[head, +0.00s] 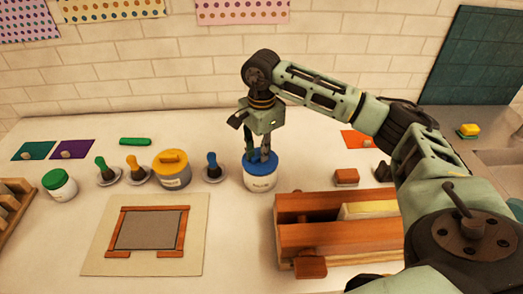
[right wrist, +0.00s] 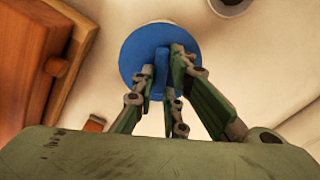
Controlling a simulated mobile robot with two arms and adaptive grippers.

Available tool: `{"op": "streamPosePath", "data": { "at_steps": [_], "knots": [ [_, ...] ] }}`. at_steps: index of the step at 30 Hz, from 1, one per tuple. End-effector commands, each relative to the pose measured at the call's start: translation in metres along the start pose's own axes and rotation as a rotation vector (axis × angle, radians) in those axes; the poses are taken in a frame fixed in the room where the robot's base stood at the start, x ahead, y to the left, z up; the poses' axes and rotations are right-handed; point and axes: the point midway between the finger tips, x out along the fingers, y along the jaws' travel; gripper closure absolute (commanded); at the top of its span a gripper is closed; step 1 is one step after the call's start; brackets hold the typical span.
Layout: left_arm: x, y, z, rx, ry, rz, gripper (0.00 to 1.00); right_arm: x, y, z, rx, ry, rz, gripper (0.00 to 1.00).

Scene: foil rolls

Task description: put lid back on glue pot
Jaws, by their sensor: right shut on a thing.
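A white pot (head: 260,183) with a label stands at the middle of the table. A round blue lid (head: 250,165) is at its mouth and looks level; I cannot tell whether it is fully seated. My right gripper (head: 260,153) points down from above and is shut on the lid's raised blue handle. In the right wrist view the blue lid (right wrist: 133,58) shows as a disc, with its upright handle (right wrist: 161,72) between the fingers (right wrist: 163,88). The lid hides the pot there. My left gripper is not in view.
A blue-handled brush (head: 212,168), a yellow-lidded pot (head: 173,172) and a green-lidded jar (head: 59,186) stand left of the pot. A wooden press (head: 300,240) is at front right, a framed board (head: 112,245) at front left. Clear table lies in front of the pot.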

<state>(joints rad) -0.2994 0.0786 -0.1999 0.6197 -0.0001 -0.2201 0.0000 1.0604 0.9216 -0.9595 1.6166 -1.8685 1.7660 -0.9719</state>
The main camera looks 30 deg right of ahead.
Motion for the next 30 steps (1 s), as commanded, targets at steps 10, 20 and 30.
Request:
{"op": "streamPosePath", "data": {
  "at_steps": [10, 20, 30],
  "knots": [
    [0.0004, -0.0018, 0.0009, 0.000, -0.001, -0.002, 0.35, -0.0002, 0.0000, -0.0001, 0.000, 0.000, 0.000, 1.00],
    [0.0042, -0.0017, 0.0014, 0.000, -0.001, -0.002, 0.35, 0.0026, 0.0000, -0.0001, 0.000, 0.000, -0.001, 1.00],
    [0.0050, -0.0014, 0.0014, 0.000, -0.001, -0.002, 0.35, 0.0029, 0.0000, -0.0001, 0.000, 0.000, -0.001, 1.00]
  ]
}}
